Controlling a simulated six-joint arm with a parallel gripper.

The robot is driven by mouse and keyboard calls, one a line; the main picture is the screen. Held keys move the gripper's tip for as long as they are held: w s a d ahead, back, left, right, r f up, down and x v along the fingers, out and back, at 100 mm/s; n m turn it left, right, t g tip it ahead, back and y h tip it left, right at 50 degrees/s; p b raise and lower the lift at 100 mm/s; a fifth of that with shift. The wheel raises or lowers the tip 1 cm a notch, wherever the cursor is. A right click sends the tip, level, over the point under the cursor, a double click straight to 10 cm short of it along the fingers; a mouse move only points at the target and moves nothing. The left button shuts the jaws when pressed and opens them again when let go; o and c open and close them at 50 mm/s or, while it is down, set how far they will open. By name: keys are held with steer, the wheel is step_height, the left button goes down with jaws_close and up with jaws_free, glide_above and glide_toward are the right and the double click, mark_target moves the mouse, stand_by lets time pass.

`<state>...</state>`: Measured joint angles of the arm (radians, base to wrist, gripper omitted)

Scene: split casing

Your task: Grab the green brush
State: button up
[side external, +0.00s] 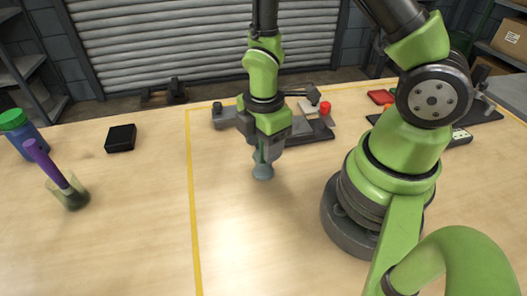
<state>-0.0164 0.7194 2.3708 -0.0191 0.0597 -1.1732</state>
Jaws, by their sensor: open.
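My gripper (264,152) points down over the middle of the wooden table, just right of the yellow line. A small dull grey-green piece (263,172) with a rounded base stands upright directly below it, and its upper part runs up between the fingers. It may be the green brush, but its shape is too small and too covered by the gripper to be sure. The jaws are open, and I cannot tell whether a finger touches it. On the left, a purple-handled tool (47,165) leans in a translucent greenish cup (71,194).
A black box (120,138) and a blue bottle with a green cap (19,132) stand on the left. Behind my gripper is a dark grey fixture (320,130) with a red knob (325,107). A red part (380,97) lies farther right. The table front is clear.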

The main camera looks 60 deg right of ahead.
jaws_close()
stand_by(0.4)
